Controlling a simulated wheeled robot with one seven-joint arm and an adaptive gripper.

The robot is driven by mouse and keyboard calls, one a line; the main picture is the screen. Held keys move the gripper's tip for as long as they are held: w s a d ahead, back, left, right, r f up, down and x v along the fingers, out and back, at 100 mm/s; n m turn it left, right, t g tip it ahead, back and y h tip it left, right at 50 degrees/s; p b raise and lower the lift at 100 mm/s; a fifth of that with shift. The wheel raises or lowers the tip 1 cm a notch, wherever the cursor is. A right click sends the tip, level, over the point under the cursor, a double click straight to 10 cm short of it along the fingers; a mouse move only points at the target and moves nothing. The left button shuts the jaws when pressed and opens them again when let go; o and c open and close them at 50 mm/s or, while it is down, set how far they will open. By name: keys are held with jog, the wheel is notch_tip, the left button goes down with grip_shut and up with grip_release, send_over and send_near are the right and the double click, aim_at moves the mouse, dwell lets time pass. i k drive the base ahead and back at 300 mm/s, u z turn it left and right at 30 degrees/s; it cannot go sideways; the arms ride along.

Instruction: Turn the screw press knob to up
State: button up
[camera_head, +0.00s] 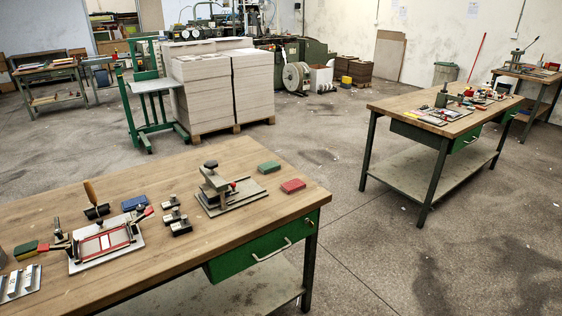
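A small grey-green press (216,185) stands on a flat plate on the near wooden table, right of the table's middle. It looks like the screw press. A dark knob (211,164) sits on its top, and a small red part shows at its right side. At this size I cannot tell which way the knob is turned. My gripper is not in view.
The near table (100,296) also holds a red-edged frame (103,243), black clamps (180,226), and blue, green and red blocks. A green drawer (262,252) hangs below. Stacked board stands behind; open floor separates a second table (393,103) at right.

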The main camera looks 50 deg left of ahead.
aim_at(211, 165)
jog(key=z, duration=0.25)
jog(key=k, duration=0.9)
jog(key=u, duration=2)
jog(key=i, duration=0.25)
jog(key=z, duration=0.15)
